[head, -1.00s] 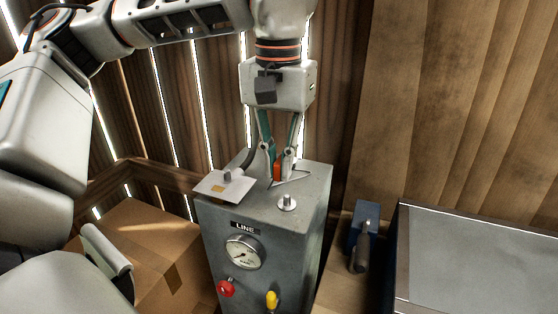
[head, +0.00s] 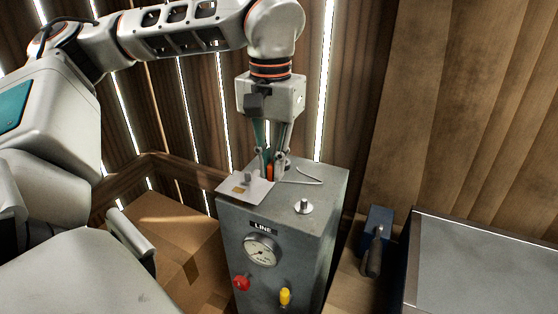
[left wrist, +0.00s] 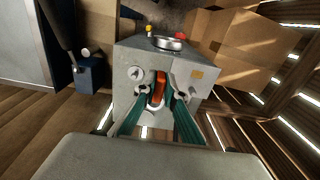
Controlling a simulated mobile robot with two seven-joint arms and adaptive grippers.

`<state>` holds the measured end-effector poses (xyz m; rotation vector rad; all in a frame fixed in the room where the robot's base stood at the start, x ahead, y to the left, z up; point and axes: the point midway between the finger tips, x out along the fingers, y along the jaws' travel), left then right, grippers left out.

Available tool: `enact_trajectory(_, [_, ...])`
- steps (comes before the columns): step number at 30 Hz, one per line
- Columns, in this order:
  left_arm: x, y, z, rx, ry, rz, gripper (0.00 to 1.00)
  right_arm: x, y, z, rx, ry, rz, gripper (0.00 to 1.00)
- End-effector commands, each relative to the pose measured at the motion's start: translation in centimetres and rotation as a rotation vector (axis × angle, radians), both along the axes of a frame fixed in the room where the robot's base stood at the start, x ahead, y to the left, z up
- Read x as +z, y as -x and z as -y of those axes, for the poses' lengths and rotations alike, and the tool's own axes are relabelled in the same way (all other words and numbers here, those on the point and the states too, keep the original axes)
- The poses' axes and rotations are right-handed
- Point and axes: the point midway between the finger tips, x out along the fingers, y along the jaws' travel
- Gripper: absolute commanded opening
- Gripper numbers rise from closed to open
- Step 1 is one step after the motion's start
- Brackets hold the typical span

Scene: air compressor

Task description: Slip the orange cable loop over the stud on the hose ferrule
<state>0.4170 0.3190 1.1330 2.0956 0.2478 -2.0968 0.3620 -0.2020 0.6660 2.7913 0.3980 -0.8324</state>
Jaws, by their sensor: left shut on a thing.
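My left gripper (head: 268,174) points down over the back of the grey compressor box's top (head: 326,178), with its fingers shut on a small orange piece (head: 270,171). This piece also shows upright between the fingertips in the left wrist view (left wrist: 160,88). A thin pale bent wire (head: 303,181) extends to the right from beside the fingers; how it joins the orange piece is hidden. A pale plate (head: 256,192) with a short grey post (head: 248,178) lies just left of the fingertips. I cannot clearly make out the hose ferrule or its stud. My right gripper is out of view.
A round silver knob (head: 303,206) stands on the box top, right of the plate. The front has a gauge (head: 261,250), a red knob (head: 241,283) and a yellow one (head: 285,296). Cardboard boxes (head: 165,235) stand left; a blue tool (head: 376,235) lies right.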

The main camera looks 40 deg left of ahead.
Motion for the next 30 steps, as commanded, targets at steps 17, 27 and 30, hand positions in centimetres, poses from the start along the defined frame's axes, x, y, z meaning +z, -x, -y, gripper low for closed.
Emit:
enact_trajectory(17, [-0.1,0.8,-3.1,0.001,0.0,-0.001,0.0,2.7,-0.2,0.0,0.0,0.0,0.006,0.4])
enact_trajectory(27, [-0.3,1.2,-4.9,0.002,0.0,-0.001,0.0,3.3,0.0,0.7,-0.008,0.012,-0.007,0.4])
enact_trajectory(30, [-0.4,1.3,-5.4,0.002,0.0,-0.002,0.0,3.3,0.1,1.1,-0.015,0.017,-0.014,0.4])
